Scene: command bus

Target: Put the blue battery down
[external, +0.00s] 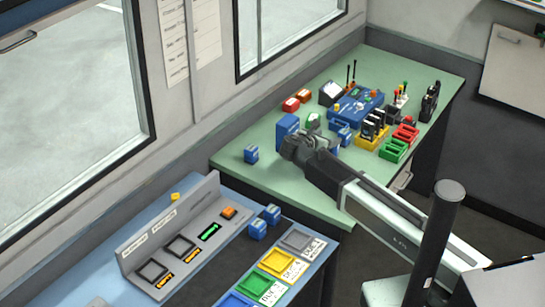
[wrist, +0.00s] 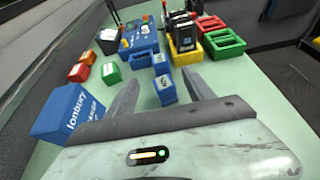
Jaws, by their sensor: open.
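My gripper (wrist: 168,84) is open, its two dark fingers spread apart in the wrist view. A small blue battery (wrist: 165,92) with a pale top shows between the fingers, with visible gaps to both. It looks upright on the green table; exact contact below is hard to tell. A second blue block (wrist: 161,65) stands just beyond it. In the external view my gripper (external: 316,138) is low over the green table (external: 232,166), beside the small blue blocks (external: 343,137). Another blue battery (external: 251,154) stands alone near the table's left end.
A large blue box (wrist: 68,112) stands close left of my gripper. Beyond are a blue device (wrist: 140,45), a yellow rack (wrist: 186,57), green bin (wrist: 225,47) and red bin (wrist: 209,24). Two blue batteries (external: 258,229) (external: 272,214) stand on the blue table (external: 205,184).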

